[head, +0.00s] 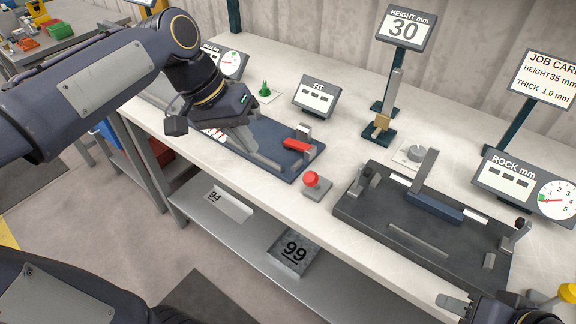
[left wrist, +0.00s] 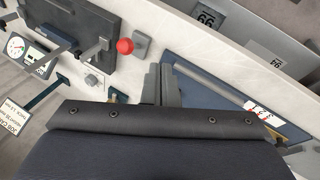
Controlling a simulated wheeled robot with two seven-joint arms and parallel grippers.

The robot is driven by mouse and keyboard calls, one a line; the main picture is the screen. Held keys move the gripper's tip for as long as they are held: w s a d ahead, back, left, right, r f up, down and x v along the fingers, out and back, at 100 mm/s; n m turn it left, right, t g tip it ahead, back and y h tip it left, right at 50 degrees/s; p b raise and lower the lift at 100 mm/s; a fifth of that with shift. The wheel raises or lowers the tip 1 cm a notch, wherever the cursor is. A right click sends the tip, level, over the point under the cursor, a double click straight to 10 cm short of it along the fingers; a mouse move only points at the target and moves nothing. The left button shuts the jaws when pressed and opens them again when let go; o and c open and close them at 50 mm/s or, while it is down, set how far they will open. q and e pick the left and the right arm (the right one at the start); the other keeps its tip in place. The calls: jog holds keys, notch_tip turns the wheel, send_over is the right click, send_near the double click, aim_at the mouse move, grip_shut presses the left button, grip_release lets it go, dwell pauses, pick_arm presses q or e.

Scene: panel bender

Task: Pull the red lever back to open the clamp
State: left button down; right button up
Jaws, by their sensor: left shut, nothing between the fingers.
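The red lever (head: 296,145) sits at the right end of the blue fixture plate (head: 309,162), beside a small grey upright post. I cannot make it out in the left wrist view, where my gripper covers that end of the plate. The grey bar (head: 265,160) of the clamp lies along the plate. My left gripper (head: 251,147) is shut and empty, pointing down over the plate, left of the red lever and apart from it. Its fingers also show in the left wrist view (left wrist: 161,72). My right gripper (head: 480,304) is partly in view at the lower right, its jaws unclear.
A red button (head: 311,179) on a grey box stands at the bench's front edge. A dark bending fixture (head: 385,215) lies to the right. The FIT display (head: 316,97) and height gauge (head: 402,28) stand behind. Open bench surface (head: 350,150) separates the two fixtures.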

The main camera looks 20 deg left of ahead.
aim_at(314, 182)
pick_arm(q)
jog(key=b+x, duration=0.1)
jog(key=x, duration=0.9)
jog(key=shift+w+d+r+p, duration=0.1)
jog(key=shift+w+d, duration=0.05)
jog(key=shift+d, duration=0.5)
jog(key=shift+w+d+r+p, duration=0.1)
jog(key=shift+w+d+p, duration=0.05)
jog(key=shift+d, duration=0.5)
jog(key=shift+w+d+r+p, duration=0.1)
jog(key=shift+w+d, duration=0.1)
jog(key=shift+d, duration=0.45)
